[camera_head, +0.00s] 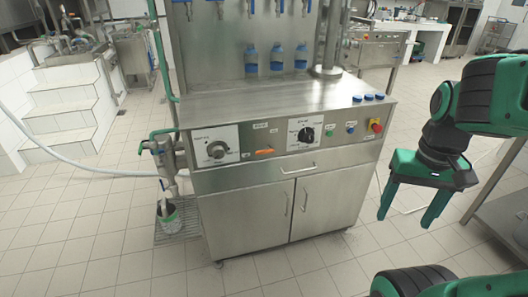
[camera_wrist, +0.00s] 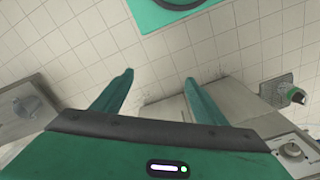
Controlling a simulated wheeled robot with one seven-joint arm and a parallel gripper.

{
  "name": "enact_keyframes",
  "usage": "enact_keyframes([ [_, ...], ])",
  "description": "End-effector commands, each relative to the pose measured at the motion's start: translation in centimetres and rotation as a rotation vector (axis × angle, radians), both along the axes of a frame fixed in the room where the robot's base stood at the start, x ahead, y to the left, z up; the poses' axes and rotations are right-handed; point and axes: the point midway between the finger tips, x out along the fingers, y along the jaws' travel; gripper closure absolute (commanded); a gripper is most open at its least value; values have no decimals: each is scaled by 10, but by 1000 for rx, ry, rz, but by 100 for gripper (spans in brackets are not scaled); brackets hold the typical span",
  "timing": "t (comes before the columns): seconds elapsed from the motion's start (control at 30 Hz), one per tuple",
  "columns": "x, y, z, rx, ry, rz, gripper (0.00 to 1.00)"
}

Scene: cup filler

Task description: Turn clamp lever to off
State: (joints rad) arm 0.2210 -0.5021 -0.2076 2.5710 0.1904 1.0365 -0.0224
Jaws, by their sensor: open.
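The control panel on the front of the steel filler machine has a small orange lever-like piece (camera_head: 265,151), apparently the clamp lever, lying nearly level; its label is too small to read. Left of it is a silver round knob (camera_head: 217,150) on a white plate; right of it is a black rotary knob (camera_head: 306,134) on another white plate. My gripper (camera_head: 405,222) is open and empty, fingers pointing down, to the right of the machine and apart from it.
Green (camera_head: 330,132) and blue (camera_head: 351,129) buttons and a red emergency stop (camera_head: 375,126) sit on the panel's right. Several blue-capped bottles (camera_head: 276,57) stand under the nozzles. A pipe and a bucket (camera_head: 167,214) are at the left. A steel table (camera_head: 502,205) stands right.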

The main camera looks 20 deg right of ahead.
Motion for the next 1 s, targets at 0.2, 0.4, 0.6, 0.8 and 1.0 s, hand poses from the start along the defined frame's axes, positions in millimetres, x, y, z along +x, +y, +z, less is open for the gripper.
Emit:
enact_keyframes([
  [0.2,64,-21,-24,-130,-76,95,22],
  [0.4,155,-35,-60,-274,-216,258,22],
  [0.6,240,-22,-98,-363,-384,430,22],
  [0.8,311,13,-134,-401,-584,573,22],
  [1.0,362,64,-160,-404,-813,663,22],
])
